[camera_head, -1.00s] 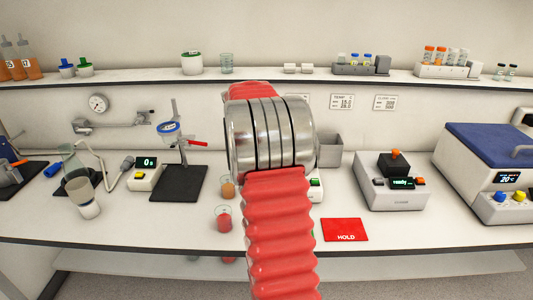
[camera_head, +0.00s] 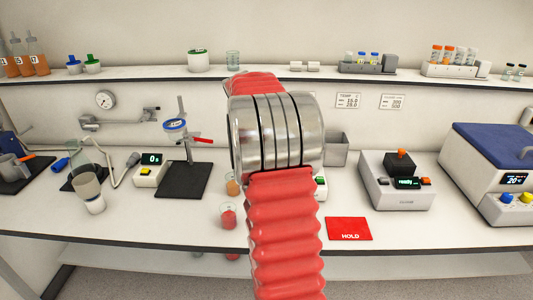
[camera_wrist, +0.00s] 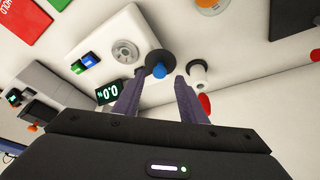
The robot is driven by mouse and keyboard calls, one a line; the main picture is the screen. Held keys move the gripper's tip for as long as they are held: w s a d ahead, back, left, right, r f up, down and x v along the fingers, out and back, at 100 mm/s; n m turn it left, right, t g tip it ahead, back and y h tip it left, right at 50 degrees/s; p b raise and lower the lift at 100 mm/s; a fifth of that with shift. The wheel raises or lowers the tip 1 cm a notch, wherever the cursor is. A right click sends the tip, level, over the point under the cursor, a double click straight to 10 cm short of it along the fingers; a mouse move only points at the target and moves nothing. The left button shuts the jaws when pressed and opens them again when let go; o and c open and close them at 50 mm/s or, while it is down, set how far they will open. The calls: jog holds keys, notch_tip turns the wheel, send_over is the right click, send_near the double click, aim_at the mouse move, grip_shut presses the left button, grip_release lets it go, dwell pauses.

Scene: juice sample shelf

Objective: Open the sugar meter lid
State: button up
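The sugar meter (camera_wrist: 103,28) is a white box with a green "0.0%" display in the wrist view. A round grey ringed fitting (camera_wrist: 124,53) is on its top. A black disc with a blue knob (camera_wrist: 159,71), apparently the lid, is beside that fitting at the meter's edge. I cannot tell whether it is seated or swung aside. My gripper (camera_wrist: 159,80) is open, its two dark fingers apart with the blue knob between them in the picture; contact is not clear. In the head view my arm hides most of the meter, leaving a sliver (camera_head: 321,187).
Cups of red juice (camera_head: 228,216) and orange juice (camera_head: 232,187) stand left of my arm. A red HOLD mat (camera_head: 349,229) lies at the bench's front, with a "ready" machine (camera_head: 396,185) right of it. A black stand base (camera_head: 182,180) is further left.

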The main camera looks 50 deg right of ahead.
jog(key=v, duration=1)
jog(key=shift+r, duration=0.2)
jog(key=shift+a, duration=0.15)
